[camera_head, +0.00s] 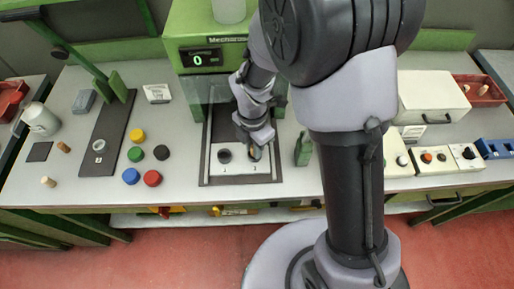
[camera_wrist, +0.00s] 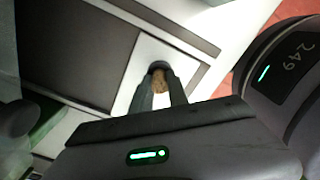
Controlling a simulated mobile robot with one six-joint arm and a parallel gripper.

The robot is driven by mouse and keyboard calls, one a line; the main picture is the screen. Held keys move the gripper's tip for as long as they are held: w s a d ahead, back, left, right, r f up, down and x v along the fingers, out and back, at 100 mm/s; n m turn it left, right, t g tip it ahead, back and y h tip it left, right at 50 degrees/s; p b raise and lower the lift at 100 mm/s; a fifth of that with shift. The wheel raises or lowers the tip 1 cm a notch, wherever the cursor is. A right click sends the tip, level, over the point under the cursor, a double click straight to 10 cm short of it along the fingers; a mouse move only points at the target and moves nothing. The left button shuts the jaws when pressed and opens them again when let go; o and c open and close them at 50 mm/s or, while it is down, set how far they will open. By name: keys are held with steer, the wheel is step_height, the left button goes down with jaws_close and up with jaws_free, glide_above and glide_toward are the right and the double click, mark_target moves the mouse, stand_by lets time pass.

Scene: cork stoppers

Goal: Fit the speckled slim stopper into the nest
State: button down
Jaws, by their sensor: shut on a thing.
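My gripper (camera_wrist: 160,88) is shut on a brown cork stopper (camera_wrist: 158,78), held between the two dark fingers in the wrist view. The stopper is at a dark round hole in the white nest plate (camera_wrist: 145,62); I cannot tell how far in it sits. In the head view my gripper (camera_head: 255,146) is low over the right hole of the nest plate (camera_head: 240,168), and only a small bit of the stopper (camera_head: 257,155) shows. The plate's left hole (camera_head: 225,156) is dark and looks empty. The stopper's speckles are hard to make out.
A pale stopper (camera_head: 48,182) and a brown one (camera_head: 64,147) are on the table at left. Coloured discs (camera_head: 152,178) lie left of the nest. A green block (camera_head: 302,150) stands close right. A green machine (camera_head: 207,55) with a display stands behind.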

mark_target(258, 165)
steer(key=c, duration=1.2)
jaws_free()
steer(key=shift+g, duration=0.5)
steer(key=s+f, duration=0.2)
steer(key=f, duration=0.1)
steer(key=shift+s+d+f, duration=0.25)
steer(key=shift+s+d, duration=0.1)
steer(key=r+p, duration=0.1)
steer(key=r, duration=0.1)
steer(key=w+r+p, duration=0.1)
steer(key=r, duration=0.1)
steer(key=w+a+r+p, duration=0.1)
steer(key=r, duration=0.1)
steer(key=shift+w+r, duration=0.15)
steer(key=shift+w, duration=0.1)
steer(key=shift+t, duration=0.5)
step_height(258, 165, up, 15)
steer(key=p, duration=0.4)
steer(key=shift+w+d+f+p, duration=0.1)
steer(key=shift+d+f+p, duration=0.1)
steer(key=shift+p, duration=0.2)
